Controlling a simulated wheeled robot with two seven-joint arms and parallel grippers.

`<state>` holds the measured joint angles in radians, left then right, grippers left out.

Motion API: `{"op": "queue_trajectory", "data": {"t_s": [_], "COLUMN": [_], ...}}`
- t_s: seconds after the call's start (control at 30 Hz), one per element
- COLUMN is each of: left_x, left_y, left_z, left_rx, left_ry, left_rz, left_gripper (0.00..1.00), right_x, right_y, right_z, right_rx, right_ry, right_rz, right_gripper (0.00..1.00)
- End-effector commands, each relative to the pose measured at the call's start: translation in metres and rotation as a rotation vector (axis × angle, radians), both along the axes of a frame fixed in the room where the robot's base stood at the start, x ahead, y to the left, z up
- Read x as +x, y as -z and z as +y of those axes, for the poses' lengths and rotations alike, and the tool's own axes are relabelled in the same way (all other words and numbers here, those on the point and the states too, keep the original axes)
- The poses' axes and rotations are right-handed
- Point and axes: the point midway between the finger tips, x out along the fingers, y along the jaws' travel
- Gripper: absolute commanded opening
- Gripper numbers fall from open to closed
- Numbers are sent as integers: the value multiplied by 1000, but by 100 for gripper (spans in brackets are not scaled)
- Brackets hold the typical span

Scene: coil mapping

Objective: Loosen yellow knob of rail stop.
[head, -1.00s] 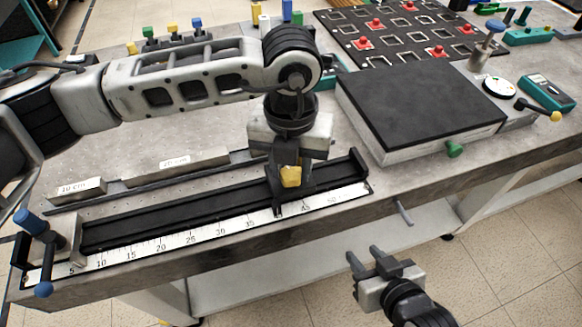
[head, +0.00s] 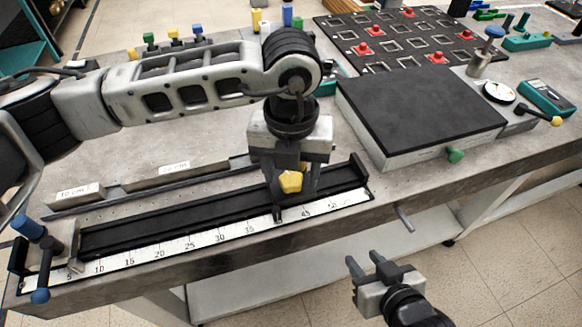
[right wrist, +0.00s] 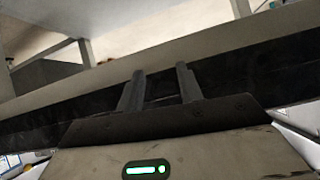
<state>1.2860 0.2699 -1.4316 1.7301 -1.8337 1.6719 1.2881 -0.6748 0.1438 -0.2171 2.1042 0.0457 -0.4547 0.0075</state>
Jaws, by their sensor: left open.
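The yellow knob (head: 290,181) sits on the dark rail stop near the right end of the black rail (head: 180,222), by about the 40 mark of the white ruler scale (head: 205,237). My left gripper (head: 287,190) points down over the rail stop, its open fingers around or just beside the knob; I cannot tell whether they touch it. The stop's body is mostly hidden by the gripper. My right gripper (head: 366,263) is in front of the table's edge, open and empty. Its two fingers also show apart in the right wrist view (right wrist: 160,88).
A black-topped box (head: 420,112) with a green knob (head: 456,156) stands right of the rail. A blue-handled end block (head: 45,255) is at the rail's left end. Blocks marked 10 cm (head: 75,196) and 20 cm (head: 175,172) lie behind the rail. A rod sticks out from the table's front.

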Motion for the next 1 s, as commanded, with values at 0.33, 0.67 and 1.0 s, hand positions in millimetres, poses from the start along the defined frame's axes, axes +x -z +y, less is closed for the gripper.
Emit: {"op": "queue_trajectory", "data": {"t_s": [0.33, 0.67, 1.0], "left_x": [1, 0, 0], "left_y": [-50, -127, -159], "left_z": [-1, 0, 0], "left_rx": [-2, -2, 0], "left_ry": [1, 0, 0], "left_rz": [-6, -5, -1], "left_gripper": [55, 55, 55], "right_x": [0, 3, 3], "right_y": [5, 3, 2], "right_z": [0, 1, 2], "right_rx": [2, 13, 20], "right_ry": [-1, 0, 4], "right_rz": [-1, -12, -15], "right_gripper": [36, 36, 36]}}
